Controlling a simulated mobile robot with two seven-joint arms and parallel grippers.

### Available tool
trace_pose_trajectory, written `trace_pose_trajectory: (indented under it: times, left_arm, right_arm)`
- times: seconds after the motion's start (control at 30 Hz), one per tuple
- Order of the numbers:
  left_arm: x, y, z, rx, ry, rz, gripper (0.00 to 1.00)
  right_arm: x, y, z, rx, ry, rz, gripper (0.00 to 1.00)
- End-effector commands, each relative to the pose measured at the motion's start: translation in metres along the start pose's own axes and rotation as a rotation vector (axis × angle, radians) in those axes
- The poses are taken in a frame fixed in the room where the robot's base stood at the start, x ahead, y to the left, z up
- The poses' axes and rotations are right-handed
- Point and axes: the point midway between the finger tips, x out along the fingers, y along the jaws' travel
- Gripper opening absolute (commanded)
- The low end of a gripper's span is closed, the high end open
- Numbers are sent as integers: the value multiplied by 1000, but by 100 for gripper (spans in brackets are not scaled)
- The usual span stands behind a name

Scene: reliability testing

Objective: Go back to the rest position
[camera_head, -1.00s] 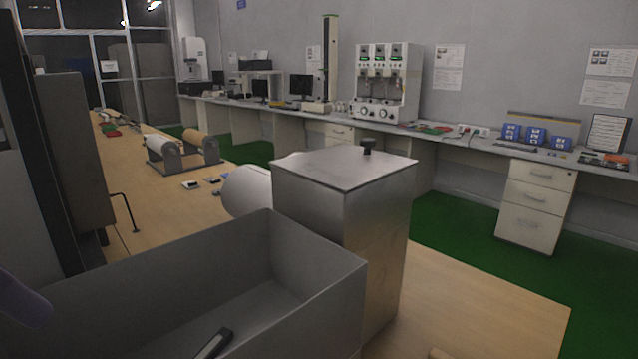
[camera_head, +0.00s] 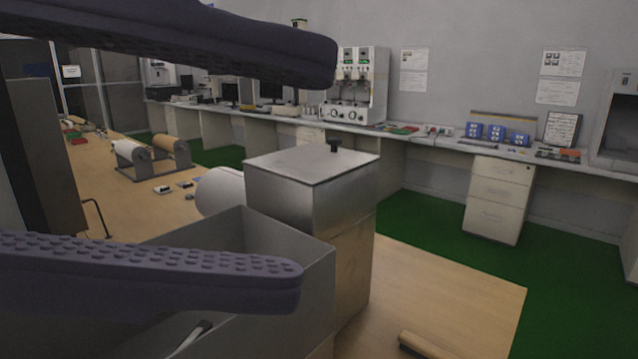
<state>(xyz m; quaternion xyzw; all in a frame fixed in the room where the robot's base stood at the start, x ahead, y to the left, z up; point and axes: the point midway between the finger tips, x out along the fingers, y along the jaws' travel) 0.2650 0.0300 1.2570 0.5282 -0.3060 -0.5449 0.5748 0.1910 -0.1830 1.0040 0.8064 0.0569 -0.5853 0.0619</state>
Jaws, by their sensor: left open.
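My left gripper (camera_head: 312,172) is open. Its two dark, studded fingers reach in from the left, one across the top of the view and one lower down. The gap between them holds nothing; the scene shows through it. The lower finger passes in front of a grey open bin (camera_head: 318,268) and hides part of it. A dark object (camera_head: 190,338) lies in the bin, partly hidden. My right gripper does not show.
A metal box with a knobbed lid (camera_head: 312,168) stands beside the bin on the wooden table (camera_head: 450,290). A white roll (camera_head: 218,190) lies behind it. A brown piece (camera_head: 425,345) is near the front edge. Green floor (camera_head: 420,215) and a wall bench (camera_head: 400,135) lie beyond.

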Motion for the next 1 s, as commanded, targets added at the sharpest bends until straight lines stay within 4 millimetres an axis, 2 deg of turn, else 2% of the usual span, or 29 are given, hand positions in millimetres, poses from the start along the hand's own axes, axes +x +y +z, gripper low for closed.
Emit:
trace_pose_trajectory:
  times: [0.07, 0.13, 0.2, 0.27, 0.3, 0.37, 0.43, 0.5, 0.57, 0.6, 0.7, 0.8, 1.0]
  left_arm:
    - [-6, 30, -1, -336, -20, 211, 61]
    - [-20, 57, -16, -681, -40, 424, 61]
    - [-42, 73, -44, -1035, -61, 640, 61]
    - [-64, 74, -73, -1331, -76, 833, 61]
    - [-81, 68, -94, -1525, -84, 969, 61]
    - [-107, 47, -125, -1799, -89, 1187, 61]
    - [-137, 6, -155, -2085, -83, 1470, 61]
    - [-165, -41, -171, -2296, -63, 1759, 61]
    - [-184, -80, -175, -2411, -37, 1997, 61]
    - [-195, -103, -174, 2276, 16, -1987, 61]
    - [-217, -154, -163, 1953, -33, -1944, 61]
    - [-236, -196, -145, 1685, -79, -1922, 61]
    - [-267, -259, -94, 1222, -169, -1908, 61]
  right_arm:
    - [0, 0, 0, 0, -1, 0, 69]
    - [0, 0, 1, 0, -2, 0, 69]
    - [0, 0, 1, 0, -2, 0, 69]
    - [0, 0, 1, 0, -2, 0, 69]
    - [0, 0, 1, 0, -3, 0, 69]
    - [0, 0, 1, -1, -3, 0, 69]
    - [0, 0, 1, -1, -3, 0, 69]
    - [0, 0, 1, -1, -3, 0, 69]
    - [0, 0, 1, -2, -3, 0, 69]
    - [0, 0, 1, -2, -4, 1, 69]
    - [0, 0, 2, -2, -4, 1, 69]
    - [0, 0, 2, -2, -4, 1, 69]
    - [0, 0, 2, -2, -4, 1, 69]
